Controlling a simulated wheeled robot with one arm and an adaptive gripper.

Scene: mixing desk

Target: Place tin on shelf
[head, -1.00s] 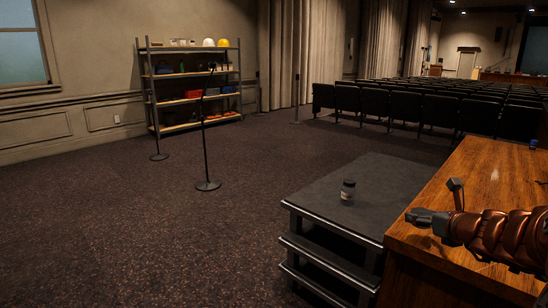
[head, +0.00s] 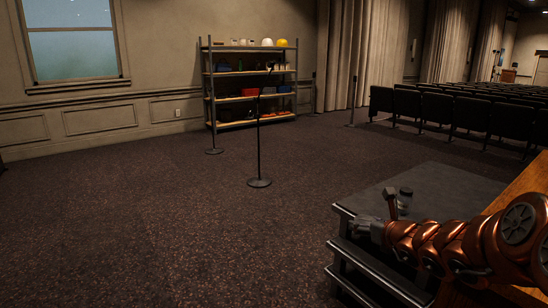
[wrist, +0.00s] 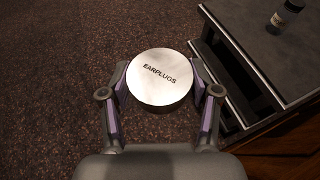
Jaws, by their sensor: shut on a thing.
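A round tin with a silver lid lettered EARPLUGS (wrist: 160,78) sits between the fingers of my gripper (wrist: 160,88) in the wrist view. The fingers are shut on its sides and it is held above the carpet, beside the black steps. In the head view my gripper (head: 386,222) is at the lower right, in front of the steps; the tin is hard to make out there. The shelf (head: 211,90) is a metal rack with several wooden boards against the far wall, well away from my gripper. Its boards carry hard hats, bins and other goods.
A microphone stand (head: 259,182) stands on the carpet between me and the rack, with other stands farther back. A dark jar (head: 404,199) stands on the black steps (head: 445,180). A wooden desk (head: 520,195) is at right. Open carpet lies at left.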

